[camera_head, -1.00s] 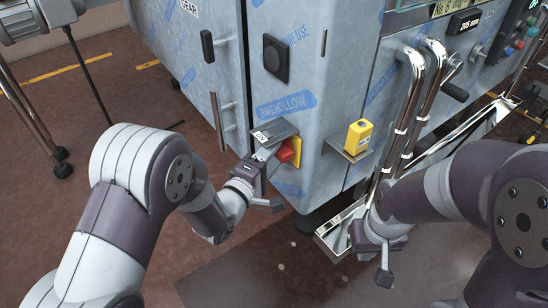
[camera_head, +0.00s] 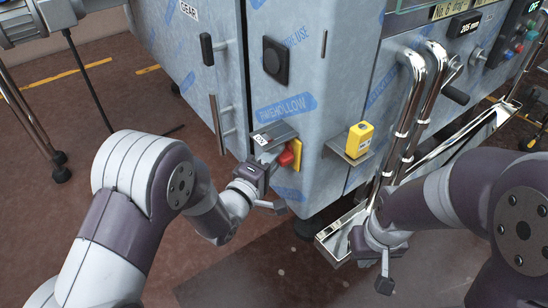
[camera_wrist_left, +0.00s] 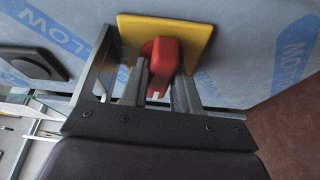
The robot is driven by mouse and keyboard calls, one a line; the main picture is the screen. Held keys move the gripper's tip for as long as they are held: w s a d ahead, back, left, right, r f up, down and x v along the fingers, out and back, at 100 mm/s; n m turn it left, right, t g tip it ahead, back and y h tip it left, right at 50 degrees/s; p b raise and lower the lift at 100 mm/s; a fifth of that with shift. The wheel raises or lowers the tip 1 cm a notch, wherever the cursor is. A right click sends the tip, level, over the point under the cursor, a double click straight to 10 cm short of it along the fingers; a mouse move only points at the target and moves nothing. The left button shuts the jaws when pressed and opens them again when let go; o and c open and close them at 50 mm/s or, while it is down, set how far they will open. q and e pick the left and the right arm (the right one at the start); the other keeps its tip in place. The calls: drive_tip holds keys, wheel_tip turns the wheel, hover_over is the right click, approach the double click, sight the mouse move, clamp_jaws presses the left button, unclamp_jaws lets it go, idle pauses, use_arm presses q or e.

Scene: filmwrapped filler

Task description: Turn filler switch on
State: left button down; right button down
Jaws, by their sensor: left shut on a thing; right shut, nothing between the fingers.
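The filler switch is a red handle (camera_head: 287,157) on a yellow plate (camera_head: 297,149), low on the film-wrapped cabinet's side under a small metal hood (camera_head: 273,134). In the left wrist view the red handle (camera_wrist_left: 159,66) stands out from its yellow plate (camera_wrist_left: 198,38). My left gripper (camera_head: 276,166) is at the switch. In the wrist view its fingers (camera_wrist_left: 160,92) are shut on the red handle, one on each side. My right gripper (camera_head: 384,284) is shut and empty, low in front of the machine, away from the switch.
A yellow box (camera_head: 359,139) sits on a small bracket right of the switch. Chrome pipes (camera_head: 408,115) and a metal trough (camera_head: 335,243) stand near my right arm. A door handle (camera_head: 217,122) is left of the switch. Floor in front is open.

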use_arm(q)
drive_tip(key=shift+w+a+f+m+g+h+b, duration=0.1)
drive_tip(key=shift+m+g+h+b, duration=0.3)
drive_tip(key=shift+m+h+b, duration=2.2)
drive_tip(key=shift+w+a+f+m+g+h+b, duration=0.15)
drive_tip(key=shift+m+g+b, duration=0.6)
drive_tip(key=shift+m, duration=3.8)
drive_tip(key=shift+d+f+m+g+h+b, duration=0.1)
drive_tip(key=shift+m+h+b, duration=1.7)
drive_tip(key=shift+m, duration=1.75)
drive_tip(key=shift+y+b, duration=0.3)
drive_tip(key=shift+y, duration=0.05)
drive_tip(key=c, duration=0.9)
unclamp_jaws()
drive_tip(key=shift+a, duration=0.1)
